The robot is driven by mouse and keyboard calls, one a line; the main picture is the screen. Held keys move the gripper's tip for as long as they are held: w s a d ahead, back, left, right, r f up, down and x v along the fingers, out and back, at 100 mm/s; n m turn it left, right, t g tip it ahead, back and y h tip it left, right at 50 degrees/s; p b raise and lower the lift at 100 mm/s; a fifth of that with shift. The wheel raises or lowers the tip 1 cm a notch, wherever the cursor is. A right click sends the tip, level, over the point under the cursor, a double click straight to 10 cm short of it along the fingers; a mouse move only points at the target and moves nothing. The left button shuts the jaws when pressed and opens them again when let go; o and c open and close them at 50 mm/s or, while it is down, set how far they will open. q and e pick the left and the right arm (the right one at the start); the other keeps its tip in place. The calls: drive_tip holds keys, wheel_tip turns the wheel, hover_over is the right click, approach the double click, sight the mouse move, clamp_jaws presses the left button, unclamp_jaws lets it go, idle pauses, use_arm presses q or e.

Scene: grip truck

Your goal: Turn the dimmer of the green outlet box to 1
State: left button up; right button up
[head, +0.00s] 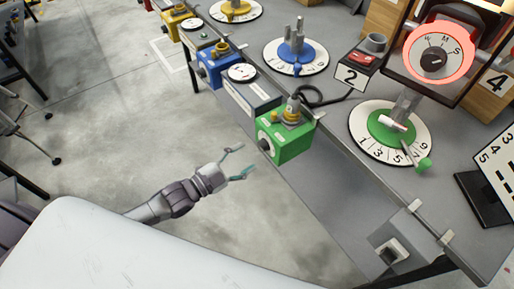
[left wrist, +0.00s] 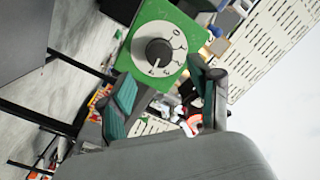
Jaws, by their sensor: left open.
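The green outlet box (head: 285,137) is fixed at the table's front edge, with a yellow fitting on top. Its front face shows large in the left wrist view (left wrist: 137,78), with a round white dial (left wrist: 152,30) and a black dimmer knob (left wrist: 159,52). The dial has small marks around it; I cannot read the setting surely. My left gripper (head: 242,160) is open and empty, in front of and below-left of the box, apart from it. In the left wrist view its fingers (left wrist: 165,76) stand either side of the dial's lower part. My right gripper is out of view.
Blue (head: 215,68) and yellow (head: 174,22) outlet boxes sit farther along the same edge. A green dial (head: 380,147) with numbers and a blue dial (head: 283,67) lie on the table (head: 337,180).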

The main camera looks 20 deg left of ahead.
sight(260, 148)
use_arm(q)
drive_tip(key=x, duration=0.4)
drive_tip(key=shift+w+d, duration=0.35)
drive_tip(key=shift+w, duration=0.15)
drive_tip(key=c, duration=1.1)
drive_tip(key=shift+c, duration=0.2)
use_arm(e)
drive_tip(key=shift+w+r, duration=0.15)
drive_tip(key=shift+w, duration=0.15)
